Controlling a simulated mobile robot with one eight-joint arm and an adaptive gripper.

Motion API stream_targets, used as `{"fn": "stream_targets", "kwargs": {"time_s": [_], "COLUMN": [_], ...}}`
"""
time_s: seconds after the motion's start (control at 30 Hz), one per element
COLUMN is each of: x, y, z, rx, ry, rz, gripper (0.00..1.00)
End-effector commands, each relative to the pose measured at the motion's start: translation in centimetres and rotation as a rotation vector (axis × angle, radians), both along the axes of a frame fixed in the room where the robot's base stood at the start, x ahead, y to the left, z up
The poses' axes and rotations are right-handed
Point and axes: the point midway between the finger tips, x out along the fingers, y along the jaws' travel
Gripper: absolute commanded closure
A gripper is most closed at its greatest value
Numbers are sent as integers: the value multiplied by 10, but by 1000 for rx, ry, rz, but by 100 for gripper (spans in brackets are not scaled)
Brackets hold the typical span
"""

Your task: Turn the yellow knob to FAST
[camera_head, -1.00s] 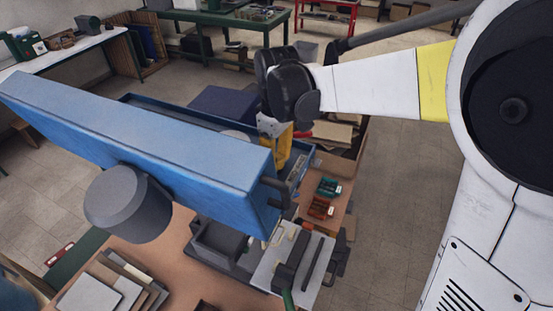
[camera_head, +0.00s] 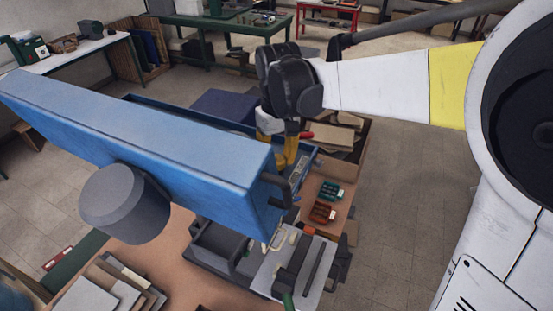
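I cannot make out the yellow knob or a FAST mark in this view. A small control panel (camera_head: 300,172) with tiny marks shows on the blue machine, just beyond the right end of its long blue beam (camera_head: 150,125). My gripper (camera_head: 279,152) hangs over that end of the machine, with yellow fingers pointing down. The fingers look spread apart, with nothing seen between them. The beam hides the left finger's lower part. The right fingertip is close to the panel; I cannot tell whether it touches anything.
A grey cylindrical housing (camera_head: 124,204) hangs on the beam's near side. A grey vise-like fixture (camera_head: 222,246) stands below. Flat plates (camera_head: 115,283) lie at the front left. Open floor (camera_head: 395,200) is at right.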

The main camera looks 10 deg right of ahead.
Motion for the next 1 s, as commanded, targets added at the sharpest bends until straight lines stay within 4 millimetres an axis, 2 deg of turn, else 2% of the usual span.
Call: {"fn": "stream_targets", "kwargs": {"time_s": [0.33,0.83,0.87,0.9,0.93,1.0], "x": [-1,-1,-1,-1,-1,-1], "y": [0,0,0,0,0,0], "z": [0,0,0,0,0,0], "rx": [0,-1,-1,-1,0,0], "ry": [1,2,2,2,1,1], "rz": [-137,-157,-157,-157,-157,-157], "gripper": [98,98,62,49,43,43]}}
